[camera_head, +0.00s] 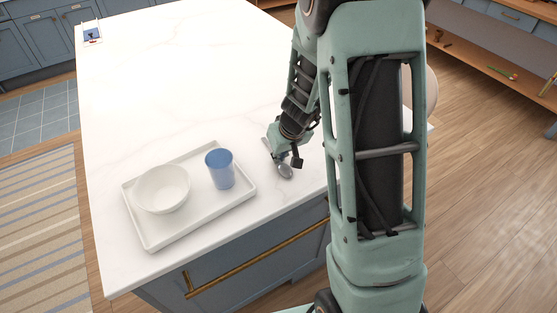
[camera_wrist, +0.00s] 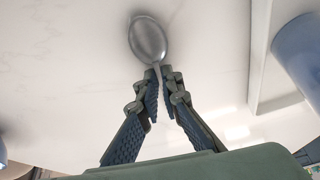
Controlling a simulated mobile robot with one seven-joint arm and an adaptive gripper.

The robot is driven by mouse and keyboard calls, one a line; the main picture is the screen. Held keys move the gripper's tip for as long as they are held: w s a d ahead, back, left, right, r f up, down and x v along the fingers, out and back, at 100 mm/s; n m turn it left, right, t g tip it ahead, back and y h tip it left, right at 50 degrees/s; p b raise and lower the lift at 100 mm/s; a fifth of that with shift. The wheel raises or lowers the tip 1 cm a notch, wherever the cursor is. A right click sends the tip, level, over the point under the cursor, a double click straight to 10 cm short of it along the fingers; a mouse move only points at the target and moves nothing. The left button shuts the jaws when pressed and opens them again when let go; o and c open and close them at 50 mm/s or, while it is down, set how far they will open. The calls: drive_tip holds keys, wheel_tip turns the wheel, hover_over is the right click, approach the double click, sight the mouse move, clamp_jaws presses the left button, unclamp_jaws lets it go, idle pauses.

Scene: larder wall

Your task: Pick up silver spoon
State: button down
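The silver spoon (camera_head: 285,172) is at the near edge of the white counter, right of the tray. In the wrist view its bowl (camera_wrist: 148,40) points away from my gripper, and its thin handle runs down between the fingertips. My gripper (camera_wrist: 161,84) has its fingers drawn close together on both sides of the handle and looks shut on it. In the head view my gripper (camera_head: 283,156) is low over the counter, and part of the handle is hidden by it. The spoon appears at or very near the counter surface.
A white tray (camera_head: 151,243) left of the spoon holds a white bowl (camera_head: 162,190) and a blue cup (camera_head: 220,169). The cup (camera_wrist: 299,55) shows at the right of the wrist view. The counter (camera_head: 190,80) behind is mostly clear.

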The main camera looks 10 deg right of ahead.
idle(0.4)
drive_tip(key=shift+r, duration=0.6)
wheel_tip(320, 180, up, 3)
drive_tip(key=shift+a+f+p, duration=0.1)
drive_tip(key=shift+f+p, duration=0.05)
drive_tip(key=shift+p, duration=0.7)
drive_tip(key=s+a+r+p, duration=0.5)
drive_tip(key=s+a+r, duration=0.3)
drive_tip(key=a+r, duration=0.1)
drive_tip(key=shift+s+a, duration=0.4)
drive_tip(key=shift+a, duration=0.45)
